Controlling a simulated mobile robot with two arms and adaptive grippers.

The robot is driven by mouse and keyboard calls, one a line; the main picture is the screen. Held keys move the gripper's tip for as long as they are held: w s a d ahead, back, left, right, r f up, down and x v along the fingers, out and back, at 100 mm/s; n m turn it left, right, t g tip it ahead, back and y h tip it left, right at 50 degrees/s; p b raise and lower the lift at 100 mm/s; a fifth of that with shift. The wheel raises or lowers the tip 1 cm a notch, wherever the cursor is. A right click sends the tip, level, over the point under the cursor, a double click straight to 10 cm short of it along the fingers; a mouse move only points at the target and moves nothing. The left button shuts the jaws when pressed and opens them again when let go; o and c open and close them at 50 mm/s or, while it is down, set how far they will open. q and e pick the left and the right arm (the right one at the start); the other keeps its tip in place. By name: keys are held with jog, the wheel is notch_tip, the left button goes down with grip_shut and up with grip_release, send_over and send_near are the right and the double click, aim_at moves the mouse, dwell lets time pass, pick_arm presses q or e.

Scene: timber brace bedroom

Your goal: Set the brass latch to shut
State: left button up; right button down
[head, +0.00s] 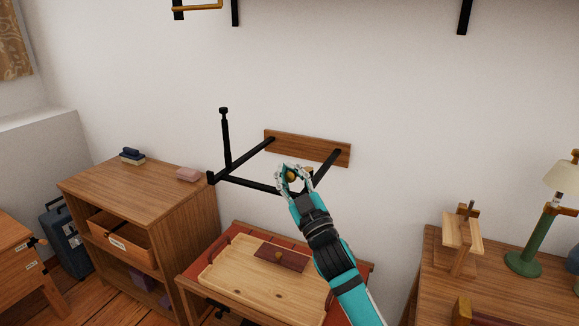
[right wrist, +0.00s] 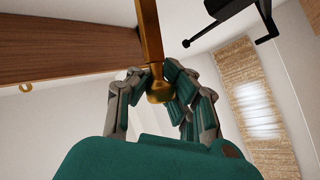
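The brass latch (right wrist: 149,35) shows in the right wrist view as a brass bar ending in a rounded knob (right wrist: 159,90). In the head view a bit of its brass (head: 291,176) shows between the fingers, in front of the black wall frame. My right gripper (head: 290,178) is at the latch, with its fingers closed around the knob; it also fills the lower part of the right wrist view (right wrist: 160,86). The fingers hide part of the knob, and the latch's pivot is not clear. My left gripper is not in view.
The black frame (head: 250,184) juts from a wooden wall board (head: 283,143), with a black post at its left. Below are a wooden tray (head: 225,273) and a cabinet (head: 180,205). A desk (head: 430,270) with a green lamp (head: 527,258) stands at right.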

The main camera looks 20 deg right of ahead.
jog(key=shift+s+a+f+b, duration=0.1)
jog(key=shift+s+f+b, duration=0.05)
jog(key=shift+f, duration=0.35)
jog(key=shift+s+a+f+b, duration=0.1)
jog(key=shift+s+f+b, duration=0.05)
jog(key=shift+f, duration=0.35)
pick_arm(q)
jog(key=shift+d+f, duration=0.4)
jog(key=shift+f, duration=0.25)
pick_arm(e)
jog(key=shift+s+f, duration=0.15)
jog(key=shift+f, duration=0.25)
jog(key=c, duration=1.1)
grip_release()
jog(key=shift+s+d+r, duration=0.2)
jog(key=shift+s, duration=0.2)
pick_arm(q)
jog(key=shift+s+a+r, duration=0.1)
pick_arm(e)
jog(key=v, duration=1.2)
jog(key=shift+w+f, duration=0.1)
